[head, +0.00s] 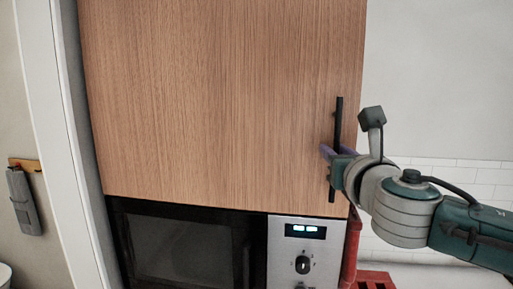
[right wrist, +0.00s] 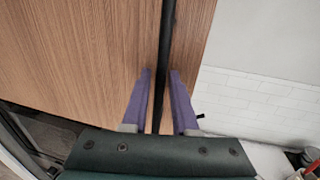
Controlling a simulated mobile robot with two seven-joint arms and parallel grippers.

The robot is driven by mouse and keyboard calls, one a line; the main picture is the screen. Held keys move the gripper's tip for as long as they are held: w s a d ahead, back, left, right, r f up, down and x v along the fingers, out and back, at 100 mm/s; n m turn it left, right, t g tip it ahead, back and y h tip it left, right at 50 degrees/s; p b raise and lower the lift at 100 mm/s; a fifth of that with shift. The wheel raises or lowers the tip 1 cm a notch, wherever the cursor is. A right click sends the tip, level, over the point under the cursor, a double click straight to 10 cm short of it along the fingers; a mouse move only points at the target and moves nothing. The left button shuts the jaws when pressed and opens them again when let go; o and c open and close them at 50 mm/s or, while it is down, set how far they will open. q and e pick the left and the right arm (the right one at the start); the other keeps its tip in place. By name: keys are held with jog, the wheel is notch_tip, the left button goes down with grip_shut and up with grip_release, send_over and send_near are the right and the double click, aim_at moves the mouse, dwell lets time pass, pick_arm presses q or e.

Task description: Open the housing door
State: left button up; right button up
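The housing door (head: 210,100) is a wood-grain panel above a built-in oven, and it looks closed. Its black vertical bar handle (head: 338,122) is near the right edge. My right gripper (head: 328,152) is at the lower half of the handle, with its arm coming in from the right. In the right wrist view, its purple fingers (right wrist: 160,72) stand on either side of the handle (right wrist: 166,40). A gap shows between the left finger and the bar, so the gripper is open around it. My left gripper is not in view.
The oven (head: 185,245) with its control panel (head: 305,250) is directly below the door. A white frame (head: 62,150) runs along the left side. A red object (head: 374,281) is at the lower right. A tiled wall (head: 480,180) stands behind my right arm.

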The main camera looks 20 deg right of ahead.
jog(key=shift+c, duration=0.2)
grip_shut()
dwell(1.1)
